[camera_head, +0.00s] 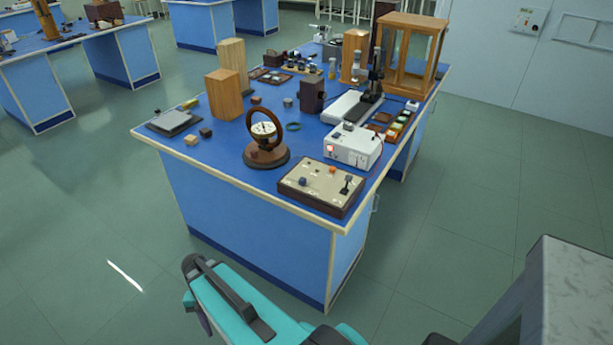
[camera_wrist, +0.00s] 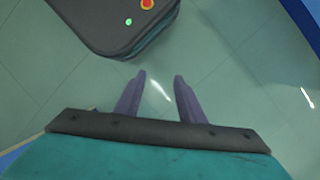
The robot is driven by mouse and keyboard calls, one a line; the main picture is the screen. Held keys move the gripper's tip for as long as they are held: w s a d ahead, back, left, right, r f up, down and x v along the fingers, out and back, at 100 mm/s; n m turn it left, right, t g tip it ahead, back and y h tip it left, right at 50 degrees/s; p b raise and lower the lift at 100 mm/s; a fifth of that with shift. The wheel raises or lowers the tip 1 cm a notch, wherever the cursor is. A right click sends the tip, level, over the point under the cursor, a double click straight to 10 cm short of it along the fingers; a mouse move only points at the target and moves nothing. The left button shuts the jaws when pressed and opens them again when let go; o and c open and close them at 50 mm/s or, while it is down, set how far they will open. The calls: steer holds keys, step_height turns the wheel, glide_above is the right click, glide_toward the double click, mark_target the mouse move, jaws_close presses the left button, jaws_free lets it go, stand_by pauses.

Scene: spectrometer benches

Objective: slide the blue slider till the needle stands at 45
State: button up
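A cream-topped control panel with a dark frame (camera_head: 309,196) lies at the near corner of the blue bench. A small blue knob (camera_head: 303,183), probably the slider, sits on its left part, with an orange knob (camera_head: 332,170) and a dark lever (camera_head: 346,185) farther right. A round white dial (camera_head: 263,129) stands in a dark ring on a round brown base behind the panel; its needle reading is too small to make out. My gripper (camera_wrist: 159,78) is open and empty in the wrist view, over the floor. It is away from the panel, off the bench's near side.
A white box with a red light (camera_head: 352,147) stands right behind the panel. Wooden blocks (camera_head: 224,95), a glass-sided wooden case (camera_head: 408,55) and small items crowd the blue bench (camera_head: 225,165). The floor (camera_head: 90,220) left of the bench is clear.

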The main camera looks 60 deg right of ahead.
steer(key=w+d+r+m+t+b, duration=0.1)
steer(key=w+d+r+m, duration=0.25)
steer(key=d, duration=0.25)
steer(key=w+d+r+m+t, duration=0.1)
steer(key=w+d+r+m, duration=0.15)
steer(key=d+r, duration=0.3)
steer(key=m+t+h+b, duration=0.25)
steer(key=m+t, duration=0.35)
steer(key=m, duration=1.4)
glide_toward(303, 179)
steer(key=w+v, duration=0.1)
steer(key=v, duration=0.5)
steer(key=shift+d+f+b, duration=0.1)
steer(key=shift+d+b, duration=0.15)
steer(key=shift+b, duration=0.2)
steer(key=shift+g, duration=0.3)
steer(key=shift+p+x, duration=0.7)
steer(key=shift+x, duration=6.2)
steer(key=shift+a, duration=0.15)
jaws_close()
